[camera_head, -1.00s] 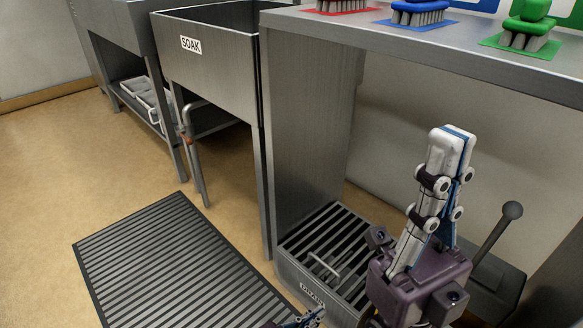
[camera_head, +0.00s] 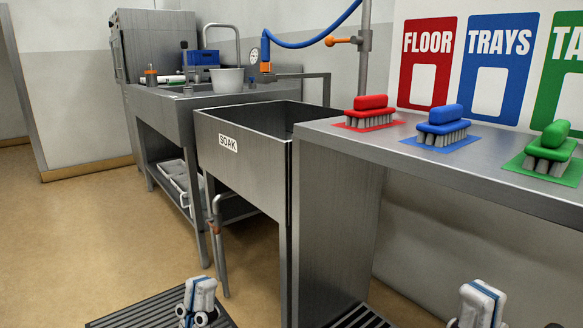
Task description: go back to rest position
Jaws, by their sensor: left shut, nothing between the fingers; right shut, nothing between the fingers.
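My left gripper (camera_head: 202,292) shows at the bottom edge of the head view, left of the middle, above the dark slatted mat. Its fingers are together and nothing is between them. My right gripper (camera_head: 484,298) shows at the bottom edge on the right, in front of the space under the steel shelf. It points up, is shut and is empty. Only the finger ends of both show; the rest of both arms is below the picture.
A steel shelf (camera_head: 480,180) holds a red brush (camera_head: 369,112), a blue brush (camera_head: 442,126) and a green brush (camera_head: 551,150). The SOAK sink (camera_head: 240,165) stands left of it. A slatted mat (camera_head: 135,314) lies on the floor. Open floor is at left.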

